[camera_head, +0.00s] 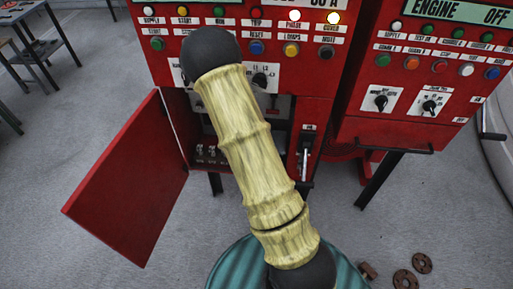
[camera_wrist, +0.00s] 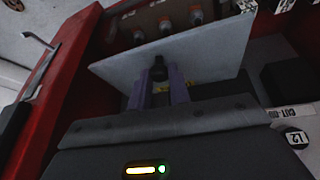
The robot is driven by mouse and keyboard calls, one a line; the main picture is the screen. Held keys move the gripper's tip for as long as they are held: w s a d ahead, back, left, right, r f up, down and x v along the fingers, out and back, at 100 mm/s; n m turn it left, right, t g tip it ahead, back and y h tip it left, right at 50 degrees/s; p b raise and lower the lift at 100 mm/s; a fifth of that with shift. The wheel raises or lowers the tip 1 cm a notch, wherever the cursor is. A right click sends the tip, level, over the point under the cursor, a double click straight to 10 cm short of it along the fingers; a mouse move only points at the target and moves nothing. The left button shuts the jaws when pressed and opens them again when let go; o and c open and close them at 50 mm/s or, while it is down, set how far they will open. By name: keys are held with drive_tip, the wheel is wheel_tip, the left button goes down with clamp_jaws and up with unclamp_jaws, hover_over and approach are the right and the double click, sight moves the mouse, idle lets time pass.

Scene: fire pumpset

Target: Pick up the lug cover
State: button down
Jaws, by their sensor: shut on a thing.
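The lug cover (camera_wrist: 212,58) is a pale grey plate with a small black knob (camera_wrist: 158,70) standing out from it. It fills the upper middle of the wrist view and looks tilted there. My gripper (camera_wrist: 160,84) has its two purple fingers closed on either side of the knob. Several lugs (camera_wrist: 166,26) with orange-red parts show just beyond the plate's upper edge. I cannot tell whether the plate touches its mount. In the head view my arm hides the gripper and the cover.
The red cabinet (camera_head: 318,115) has its lower door (camera_head: 128,185) swung open to the left. Several terminals (camera_head: 210,153) show inside it. A second red panel (camera_head: 405,110) with a bar handle (camera_head: 395,149) stands at the right. Brown flanges (camera_head: 421,263) lie on the floor.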

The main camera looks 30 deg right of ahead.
drive_tip(key=s+a+p, duration=0.3)
drive_tip(key=s+a, duration=0.1)
drive_tip(key=s, duration=0.3)
drive_tip(key=s+a+r+p, duration=0.1)
drive_tip(key=s+a+p, duration=0.2)
drive_tip(key=s+a, duration=0.2)
drive_tip(key=shift+s+a+r, duration=0.2)
drive_tip(key=shift+s+a, duration=0.05)
drive_tip(key=shift+s, duration=0.95)
drive_tip(key=shift+s+p, duration=0.1)
drive_tip(key=shift+p, duration=0.8)
drive_tip(key=s+p, duration=0.1)
drive_tip(key=p, duration=0.1)
drive_tip(key=a+p, duration=0.1)
drive_tip(key=p, duration=0.2)
drive_tip(key=shift+s+a+f, duration=0.1)
drive_tip(key=shift+s+f, duration=0.3)
drive_tip(key=shift+w+f, duration=0.1)
